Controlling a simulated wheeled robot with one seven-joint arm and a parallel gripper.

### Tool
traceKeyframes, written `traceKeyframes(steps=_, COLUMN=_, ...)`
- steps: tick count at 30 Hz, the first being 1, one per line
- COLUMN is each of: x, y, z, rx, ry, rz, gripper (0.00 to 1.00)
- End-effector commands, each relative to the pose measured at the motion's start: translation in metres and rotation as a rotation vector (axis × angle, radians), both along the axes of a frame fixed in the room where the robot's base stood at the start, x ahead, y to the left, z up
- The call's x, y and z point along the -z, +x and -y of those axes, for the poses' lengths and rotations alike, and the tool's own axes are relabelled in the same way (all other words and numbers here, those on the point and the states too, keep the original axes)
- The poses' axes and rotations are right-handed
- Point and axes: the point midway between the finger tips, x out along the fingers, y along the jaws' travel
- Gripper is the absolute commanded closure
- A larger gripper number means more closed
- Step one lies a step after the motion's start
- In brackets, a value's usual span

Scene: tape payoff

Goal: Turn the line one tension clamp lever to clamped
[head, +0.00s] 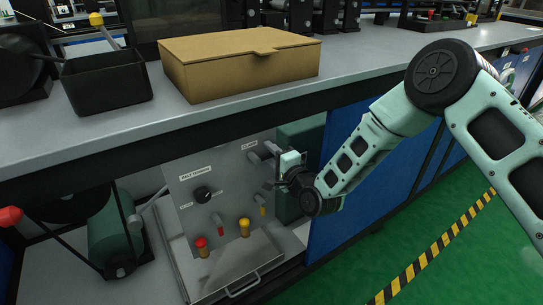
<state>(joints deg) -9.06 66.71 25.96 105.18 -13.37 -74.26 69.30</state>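A light grey control panel (222,180) stands in the bay under the worktop. It carries a black rotary knob (202,195), and short levers with red (201,243) and yellow (244,226) ends below it. A grey cylindrical handle (262,153) sticks out at the panel's upper right, beside a small label. The labels are too small to read surely, so I cannot tell which part is the line one tension clamp lever. My gripper (277,172) is at the panel's right side, close to the grey handle. Its fingers are small and partly hidden; contact and opening are unclear.
The worktop (370,60) overhangs the panel and holds a cardboard box (240,62) and a black bin (105,82). A green motor (110,228) and a red knob (10,216) are at left. Open green floor (430,245) with a striped line lies at right.

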Motion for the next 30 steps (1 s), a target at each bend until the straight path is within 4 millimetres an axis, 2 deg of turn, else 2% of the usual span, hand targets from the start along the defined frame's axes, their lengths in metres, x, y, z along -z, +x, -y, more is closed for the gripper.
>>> traceKeyframes(steps=3, x=0.0, y=0.0, z=0.0, rx=0.0, ry=0.0, rz=0.0, gripper=0.66)
traceKeyframes(steps=6, x=0.0, y=0.0, z=0.0, rx=0.0, ry=0.0, rz=0.0, gripper=0.94)
traceKeyframes(steps=7, x=0.0, y=0.0, z=0.0, rx=0.0, ry=0.0, rz=0.0, gripper=1.0)
traceKeyframes(steps=20, x=0.003, y=0.0, z=0.0, rx=0.0, ry=0.046, rz=-0.031, gripper=1.0)
traceKeyframes(steps=30, x=0.017, y=-0.001, z=-0.001, rx=0.002, ry=0.25, rz=-0.169, gripper=1.0)
